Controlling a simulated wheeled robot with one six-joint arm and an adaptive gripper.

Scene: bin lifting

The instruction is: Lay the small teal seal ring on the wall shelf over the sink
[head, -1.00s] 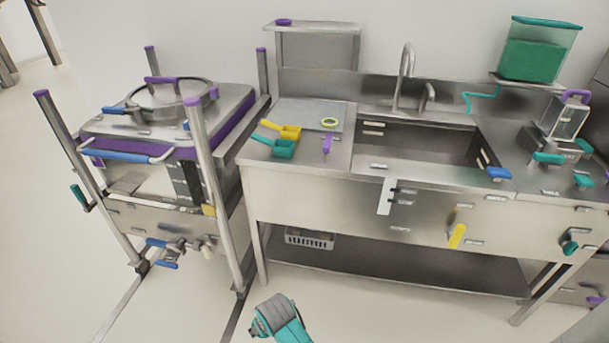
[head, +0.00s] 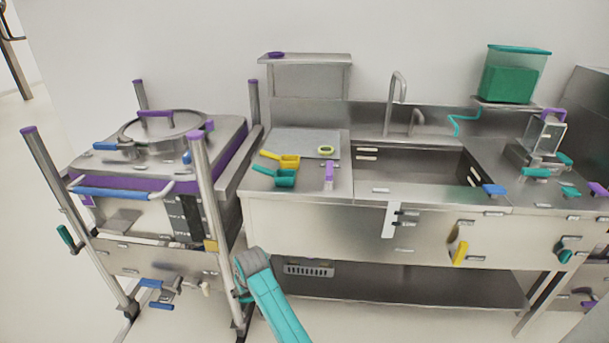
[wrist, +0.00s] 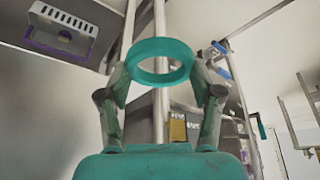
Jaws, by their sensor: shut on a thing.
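The small teal seal ring (wrist: 160,47) shows in the wrist view, gripped between both fingertips of my gripper (wrist: 160,72) and clear of other surfaces. In the head view only part of my teal arm shows at the bottom; the gripper and ring cannot be made out there. A steel wall shelf (head: 325,60) stands out above the counter, left of the sink (head: 415,170), with a small purple ring (head: 276,54) at its left end. The rest of its top is bare.
A smaller ledge on the right bears a green-filled container (head: 512,80). A tap (head: 396,100) rises behind the sink. Yellow (head: 288,161) and teal (head: 285,178) scoops and a yellowish ring (head: 326,146) lie on the counter. A wheeled frame with a lidded vessel (head: 160,130) stands left.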

